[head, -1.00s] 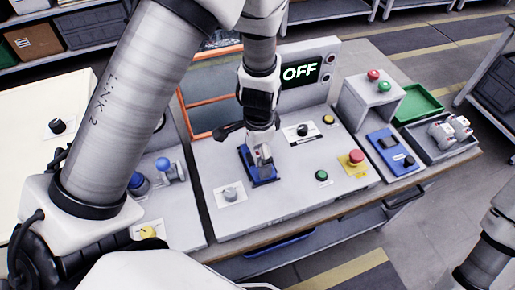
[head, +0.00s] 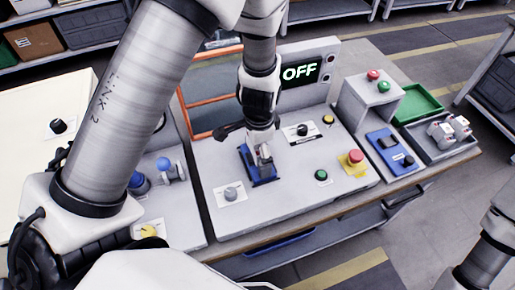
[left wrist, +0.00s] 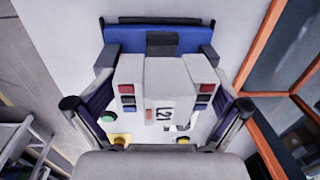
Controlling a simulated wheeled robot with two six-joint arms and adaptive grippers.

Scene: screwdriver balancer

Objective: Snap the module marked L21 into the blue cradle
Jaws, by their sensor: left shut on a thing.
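The white module marked L21 (left wrist: 160,95) has red and blue patches on both sides. My left gripper (left wrist: 157,108) is shut on it, with a dark finger on each side. In the head view the left gripper (head: 261,138) points down at the blue cradle (head: 266,181), with the module (head: 265,153) below its fingers. The cradle also shows just past the module's far end in the left wrist view (left wrist: 185,40). The module hides part of the cradle, and I cannot tell whether it is seated. My right gripper is not in view.
Around the cradle are a grey knob (head: 231,193), a black knob (head: 302,130), a green button (head: 321,174) and a red button on yellow (head: 355,157). A screen (head: 301,72) reads OFF. A grey tray (head: 440,151) at right holds similar modules.

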